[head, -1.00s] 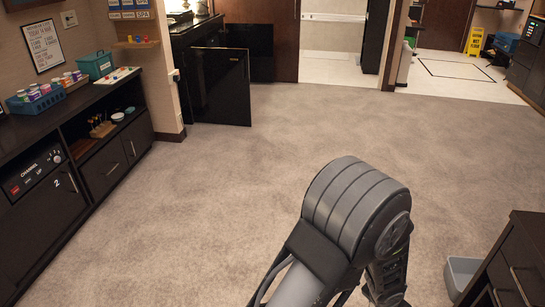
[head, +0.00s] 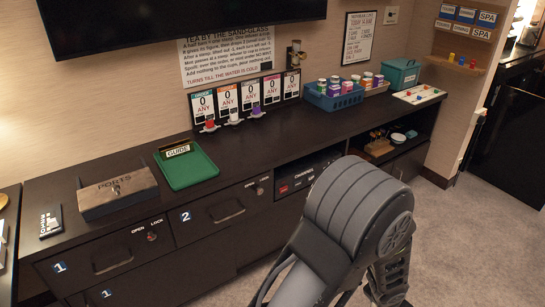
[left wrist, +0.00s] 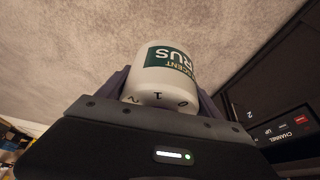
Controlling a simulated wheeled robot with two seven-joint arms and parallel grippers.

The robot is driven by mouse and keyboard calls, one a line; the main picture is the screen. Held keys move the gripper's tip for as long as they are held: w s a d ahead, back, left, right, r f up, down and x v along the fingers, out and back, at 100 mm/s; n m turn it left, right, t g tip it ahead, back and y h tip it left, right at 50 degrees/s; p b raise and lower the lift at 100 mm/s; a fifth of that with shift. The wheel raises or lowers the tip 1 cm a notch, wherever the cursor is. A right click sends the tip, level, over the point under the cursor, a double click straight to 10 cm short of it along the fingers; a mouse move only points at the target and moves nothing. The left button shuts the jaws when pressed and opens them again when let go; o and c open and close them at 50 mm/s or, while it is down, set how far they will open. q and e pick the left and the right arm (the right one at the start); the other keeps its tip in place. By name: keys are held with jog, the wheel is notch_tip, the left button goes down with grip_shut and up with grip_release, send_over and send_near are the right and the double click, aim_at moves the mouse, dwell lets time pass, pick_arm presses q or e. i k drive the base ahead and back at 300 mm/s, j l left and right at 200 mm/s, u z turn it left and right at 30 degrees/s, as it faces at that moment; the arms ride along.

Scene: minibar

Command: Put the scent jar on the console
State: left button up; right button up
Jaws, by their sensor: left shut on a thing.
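A white scent jar (left wrist: 165,84) with a dark green label shows upside down in the left wrist view. Part of the label reads "SCENT" and "RUS", and small digits run along the jar's end near the gripper. My left gripper (left wrist: 163,92) is shut on the jar, with a finger on each side. The dark console (head: 244,152) runs along the wall under the screen in the head view. My arm link stands before it; no gripper shows in the head view. My right gripper is out of view.
On the console stand a ports box (head: 118,193), a green tray (head: 187,168), several number cards (head: 240,100), a blue basket (head: 333,99), a teal box (head: 402,75) and a white board (head: 419,95). Bare top lies between the green tray and the basket. Carpet (head: 470,230) is clear at right.

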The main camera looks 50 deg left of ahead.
aim_at(284, 128)
jog(key=i+j, duration=0.1)
jog(key=j, duration=0.3)
jog(key=i+j, duration=0.1)
jog(key=j, duration=0.3)
jog(key=i+j, duration=0.1)
jog(key=j, duration=0.3)
jog(key=i+j, duration=0.15)
jog(key=j, duration=0.2)
jog(key=i+j, duration=0.1)
jog(key=j, duration=0.3)
jog(key=i+j, duration=0.1)
jog(key=j, duration=0.3)
jog(key=u, duration=0.05)
